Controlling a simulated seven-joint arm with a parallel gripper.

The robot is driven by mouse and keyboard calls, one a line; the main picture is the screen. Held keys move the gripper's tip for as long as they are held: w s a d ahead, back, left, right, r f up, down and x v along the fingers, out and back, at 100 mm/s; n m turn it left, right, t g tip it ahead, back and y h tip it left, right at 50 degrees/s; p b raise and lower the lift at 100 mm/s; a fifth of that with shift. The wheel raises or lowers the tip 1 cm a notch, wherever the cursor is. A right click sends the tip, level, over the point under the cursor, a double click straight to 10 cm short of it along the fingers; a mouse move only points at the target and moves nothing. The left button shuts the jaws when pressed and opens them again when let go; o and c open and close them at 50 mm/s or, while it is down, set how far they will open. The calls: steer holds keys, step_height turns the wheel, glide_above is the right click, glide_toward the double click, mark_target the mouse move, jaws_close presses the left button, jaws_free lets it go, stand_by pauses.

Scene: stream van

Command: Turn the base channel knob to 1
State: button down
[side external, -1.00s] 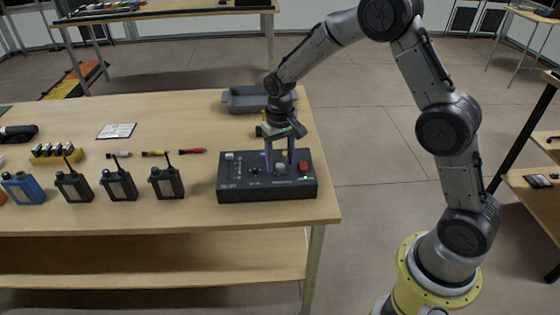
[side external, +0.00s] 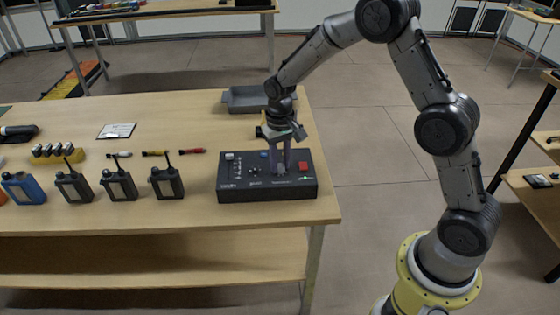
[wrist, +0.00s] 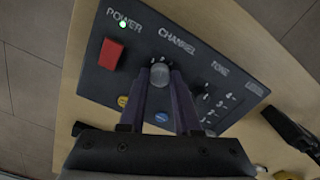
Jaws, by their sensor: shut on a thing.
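The base unit (side external: 228,192) is a dark box near the right front of the table. In the wrist view its panel (wrist: 205,62) carries the labels POWER, CHANNEL and TONE. The grey round channel knob (wrist: 160,72) sits under the CHANNEL label, with small marks around it too blurred to read. My gripper (side external: 280,170) points down over the box with its two fingers shut on the knob. The fingers hide the knob's sides, and I cannot tell its setting.
A red button (wrist: 110,54) and a lit green light (wrist: 122,24) are beside the knob. Several handheld radios, one of them a dark radio (side external: 167,183), stand left of the box. A grey tray (side external: 245,98) lies behind. Wood between radios and box is clear.

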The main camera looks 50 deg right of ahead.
mark_target(280, 165)
steer(key=n, duration=0.4)
steer(key=shift+r, duration=0.1)
steer(key=shift+n, duration=2)
steer(key=c, duration=0.6)
jaws_free()
step_height(280, 165, up, 14)
